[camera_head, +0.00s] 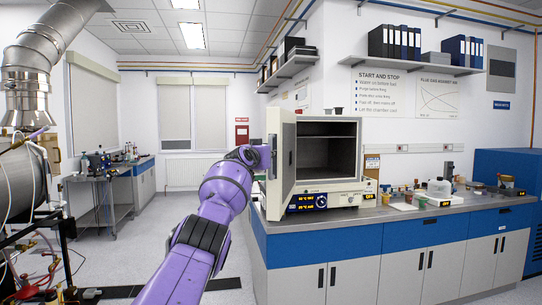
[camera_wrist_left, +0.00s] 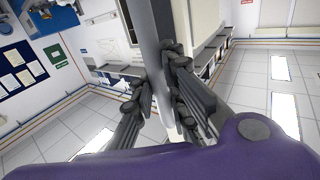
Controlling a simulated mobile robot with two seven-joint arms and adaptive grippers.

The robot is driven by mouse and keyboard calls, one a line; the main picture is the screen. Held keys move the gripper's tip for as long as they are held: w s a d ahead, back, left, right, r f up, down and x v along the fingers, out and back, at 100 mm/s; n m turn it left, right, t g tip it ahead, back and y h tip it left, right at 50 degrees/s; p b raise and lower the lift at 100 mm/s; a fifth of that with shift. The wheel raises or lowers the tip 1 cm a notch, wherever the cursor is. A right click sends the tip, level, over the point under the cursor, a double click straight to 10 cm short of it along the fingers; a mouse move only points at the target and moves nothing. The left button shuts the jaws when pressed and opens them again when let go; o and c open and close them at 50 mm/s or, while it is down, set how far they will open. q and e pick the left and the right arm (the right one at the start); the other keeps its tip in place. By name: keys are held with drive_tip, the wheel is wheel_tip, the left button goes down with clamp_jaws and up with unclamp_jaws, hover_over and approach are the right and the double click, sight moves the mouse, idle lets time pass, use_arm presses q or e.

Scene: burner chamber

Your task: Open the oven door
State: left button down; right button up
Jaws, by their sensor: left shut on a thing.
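The oven (camera_head: 346,190) is a cream box on the bench top. Its door (camera_head: 286,165) stands open, swung out to the left, and the dark, empty chamber (camera_head: 330,155) shows. My left arm reaches up from the bottom to the outer face of the door. My left gripper (camera_head: 268,156) is at the dark upright door handle (camera_head: 274,147), its fingers small and partly hidden there. In the left wrist view the fingers of my left gripper (camera_wrist_left: 160,100) are closed on both sides of the grey upright handle bar (camera_wrist_left: 152,45). My right gripper is not in view.
The bench (camera_head: 400,216) with blue drawers runs to the right, with several small vessels and a white jug (camera_head: 439,193) on it. A shelf (camera_head: 418,62) with binders hangs above. Steel ducting (camera_head: 28,75) stands at the left. The floor (camera_head: 130,260) left of the bench has free room.

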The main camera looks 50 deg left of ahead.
use_arm(q)
drive_tip(key=shift+w+f, duration=0.15)
drive_tip(key=shift+f, duration=0.35)
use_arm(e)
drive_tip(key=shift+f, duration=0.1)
use_arm(q)
drive_tip(key=c, duration=1.7)
unclamp_jaws()
drive_tip(key=shift+s+d+r, duration=0.1)
drive_tip(key=shift+s+r, duration=0.1)
drive_tip(key=shift+r, duration=0.05)
drive_tip(key=shift+c, duration=0.2)
drive_tip(key=shift+r, duration=0.15)
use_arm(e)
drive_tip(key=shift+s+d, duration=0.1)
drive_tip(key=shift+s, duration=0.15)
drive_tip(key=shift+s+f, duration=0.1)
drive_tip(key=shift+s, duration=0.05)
use_arm(q)
drive_tip(key=shift+s+r, duration=0.1)
drive_tip(key=shift+s, duration=0.05)
drive_tip(key=v, duration=1.2)
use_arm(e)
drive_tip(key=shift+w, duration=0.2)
